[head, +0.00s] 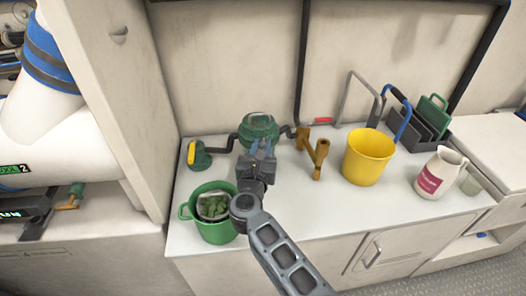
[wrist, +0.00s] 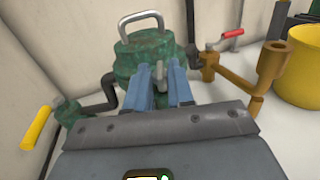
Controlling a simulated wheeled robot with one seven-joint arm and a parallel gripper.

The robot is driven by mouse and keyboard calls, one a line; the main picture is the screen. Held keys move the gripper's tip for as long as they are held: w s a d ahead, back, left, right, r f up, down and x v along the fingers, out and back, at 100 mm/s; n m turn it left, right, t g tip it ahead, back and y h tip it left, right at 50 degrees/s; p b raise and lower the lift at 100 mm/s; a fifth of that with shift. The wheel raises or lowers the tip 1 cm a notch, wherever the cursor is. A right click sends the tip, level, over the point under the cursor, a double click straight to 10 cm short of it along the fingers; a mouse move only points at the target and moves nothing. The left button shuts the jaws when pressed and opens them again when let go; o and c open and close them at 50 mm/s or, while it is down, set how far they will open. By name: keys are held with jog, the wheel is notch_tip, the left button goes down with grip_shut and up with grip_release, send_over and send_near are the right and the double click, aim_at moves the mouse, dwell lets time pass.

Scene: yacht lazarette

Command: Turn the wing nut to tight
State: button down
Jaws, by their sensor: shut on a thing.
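A green strainer housing (head: 259,130) with a metal bail handle on top stands on the white counter, between dark pipes. In the wrist view the housing (wrist: 145,52) is right in front of my gripper (wrist: 161,82). My gripper's blue fingers are shut on a small grey metal piece (wrist: 160,75), seemingly the wing nut, at the near side of the housing. Most of the nut is hidden between the fingers, so its angle cannot be told. In the head view my gripper (head: 262,150) covers the nut and the housing's lower front.
A green bucket (head: 216,228) with leafy matter stands just left of my arm. A yellow-handled valve (head: 197,155) is at left. A brown pipe fitting (head: 316,156) and red-handled valve (wrist: 232,34) are at right. A yellow bucket (head: 367,158) and white jug (head: 438,175) stand farther right.

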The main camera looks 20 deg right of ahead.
jog(key=shift+w+a+m+g+h+b, duration=0.1)
jog(key=shift+m+g+h+b, duration=0.45)
jog(key=shift+h, duration=0.25)
jog(key=c, duration=1)
grip_release()
jog(key=shift+r, duration=0.1)
jog(key=shift+r, duration=0.25)
jog(key=r, duration=0.4)
jog(key=shift+s+d, duration=0.2)
jog(key=shift+d, duration=0.2)
jog(key=s+d+r, duration=0.1)
jog(key=d+r, duration=0.1)
jog(key=d, duration=0.1)
jog(key=s+d+r+p, duration=0.1)
jog(key=s+d+r, duration=0.1)
jog(key=d, duration=0.1)
jog(key=s+d+r, duration=0.2)
jog(key=d, duration=0.1)
jog(key=shift+s+d+r+p, duration=0.1)
jog(key=shift+d+r+p, duration=0.05)
jog(key=shift+d+p, duration=0.15)
